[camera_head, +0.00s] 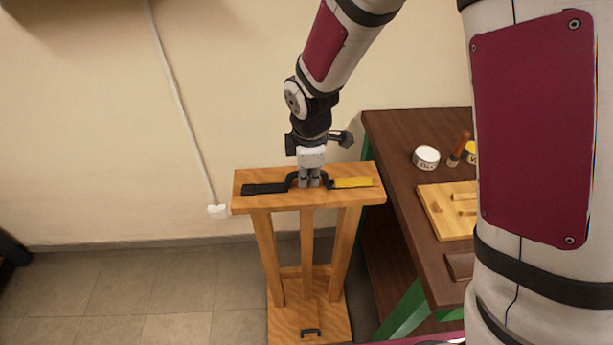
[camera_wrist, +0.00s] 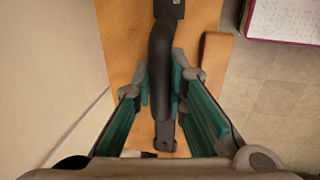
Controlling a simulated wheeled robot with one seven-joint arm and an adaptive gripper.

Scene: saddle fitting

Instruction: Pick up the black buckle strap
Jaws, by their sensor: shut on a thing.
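A flat black strap (camera_head: 264,188), which looks like the black buckle strap, lies on the left half of the wooden stand's top (camera_head: 245,204). My gripper (camera_head: 310,181) points down at the middle of that top, to the right of the strap. It is shut on a thick black curved handle (camera_wrist: 161,65), with green finger pads (camera_wrist: 162,87) on both sides of it. I cannot tell whether the black strap and handle are joined. The fingers hide the handle's middle in the head view.
A brown table (camera_head: 394,142) stands right of the stand, with a white tin (camera_head: 426,158), a brush and a light wooden board (camera_head: 433,212). A small black handle (camera_head: 311,332) sits on the stand's base.

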